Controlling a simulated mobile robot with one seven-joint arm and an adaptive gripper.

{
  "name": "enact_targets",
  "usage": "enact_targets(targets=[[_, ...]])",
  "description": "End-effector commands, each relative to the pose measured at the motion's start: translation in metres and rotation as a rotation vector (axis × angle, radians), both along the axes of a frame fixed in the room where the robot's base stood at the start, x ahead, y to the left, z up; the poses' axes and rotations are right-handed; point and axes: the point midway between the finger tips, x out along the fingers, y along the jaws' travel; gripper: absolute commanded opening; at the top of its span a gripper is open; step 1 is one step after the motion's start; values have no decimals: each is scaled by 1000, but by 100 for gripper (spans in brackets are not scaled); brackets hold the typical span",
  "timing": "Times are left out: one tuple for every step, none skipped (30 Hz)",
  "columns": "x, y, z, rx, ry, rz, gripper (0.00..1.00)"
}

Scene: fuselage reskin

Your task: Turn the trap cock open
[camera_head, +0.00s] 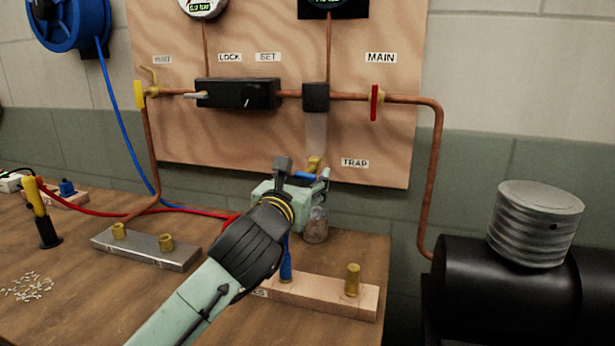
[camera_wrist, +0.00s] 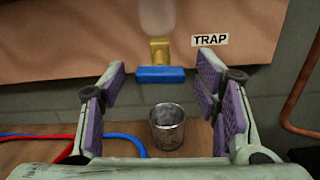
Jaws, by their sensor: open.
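The trap cock hangs under the clear trap bowl beside the TRAP label. In the wrist view it has a brass body (camera_wrist: 159,48) and a blue handle (camera_wrist: 160,74) lying crosswise, level from left to right. In the head view the brass body (camera_head: 315,163) and part of the blue handle (camera_head: 305,175) show just behind my gripper (camera_head: 305,172). My gripper is open, and in the wrist view its purple-padded fingers (camera_wrist: 160,100) stand left and right of the handle, apart from it.
The board (camera_head: 270,130) carries copper pipes, a black regulator block (camera_head: 238,94) and a red MAIN handle (camera_head: 374,102). A black tank (camera_head: 470,290) stands at right. A wooden block (camera_head: 325,297) with brass fittings lies in front. Red and blue hoses cross the bench at left.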

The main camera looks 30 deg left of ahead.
Motion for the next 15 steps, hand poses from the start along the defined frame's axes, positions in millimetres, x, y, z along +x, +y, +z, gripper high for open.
enact_targets(targets=[[0,0,0,0,0,0,57],[0,0,0,0,0,0,57],[0,0,0,0,0,0,57],[0,0,0,0,0,0,57],[0,0,0,0,0,0,56],[0,0,0,0,0,-1,53],[0,0,0,0,0,-1,51],[0,0,0,0,0,-1,49],[0,0,0,0,0,-1,47],[0,0,0,0,0,-1,45],[0,0,0,0,0,-1,43],[0,0,0,0,0,-1,40],[0,0,0,0,0,-1,38],[0,0,0,0,0,-1,36],[0,0,0,0,0,-1,33]])
